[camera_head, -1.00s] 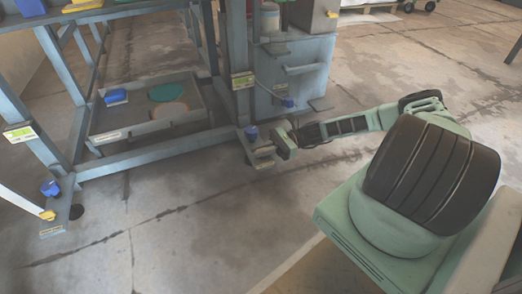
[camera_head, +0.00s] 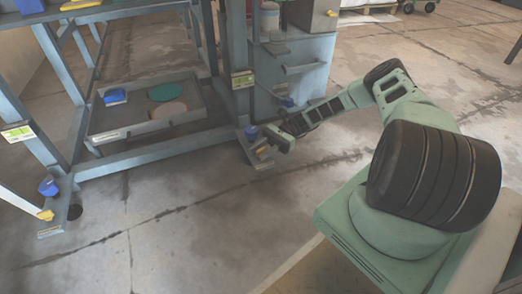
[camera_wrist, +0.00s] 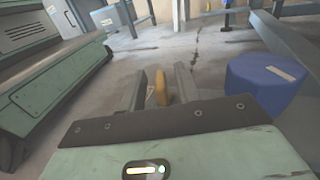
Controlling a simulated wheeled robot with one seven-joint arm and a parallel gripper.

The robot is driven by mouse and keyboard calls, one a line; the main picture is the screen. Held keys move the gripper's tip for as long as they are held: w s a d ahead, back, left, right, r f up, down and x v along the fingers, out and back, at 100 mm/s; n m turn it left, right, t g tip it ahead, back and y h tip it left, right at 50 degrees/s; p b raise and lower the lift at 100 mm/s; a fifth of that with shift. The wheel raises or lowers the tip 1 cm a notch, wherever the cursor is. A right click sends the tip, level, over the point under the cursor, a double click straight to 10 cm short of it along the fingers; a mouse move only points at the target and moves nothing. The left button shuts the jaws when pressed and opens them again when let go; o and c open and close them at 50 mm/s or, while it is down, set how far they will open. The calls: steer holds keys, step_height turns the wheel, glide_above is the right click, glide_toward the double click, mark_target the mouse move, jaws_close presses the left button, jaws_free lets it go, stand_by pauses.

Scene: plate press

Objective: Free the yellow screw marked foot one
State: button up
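A yellow screw (camera_wrist: 161,88) stands between the two fingers of my gripper (camera_wrist: 160,85) in the wrist view, with a gap on each side. The gripper is open around it. In the head view my gripper (camera_head: 266,144) is low at the press's near right foot (camera_head: 262,164), and a small orange-yellow bit (camera_head: 262,150) shows there. A blue knob (camera_head: 251,132) stands on the same foot; it is large at right in the wrist view (camera_wrist: 262,85). The foot's label is too small to read.
The left foot (camera_head: 52,229) carries another blue knob (camera_head: 48,187) and a yellow piece (camera_head: 46,214). A grey tray (camera_head: 150,127) with blue, green and brown items lies inside the frame. A grey-blue cabinet (camera_head: 300,90) stands behind my gripper. The front floor is clear.

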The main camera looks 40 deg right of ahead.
steer(key=w+d+p, duration=0.1)
steer(key=d+p, duration=0.3)
steer(key=d, duration=0.8)
steer(key=shift+w, duration=0.2)
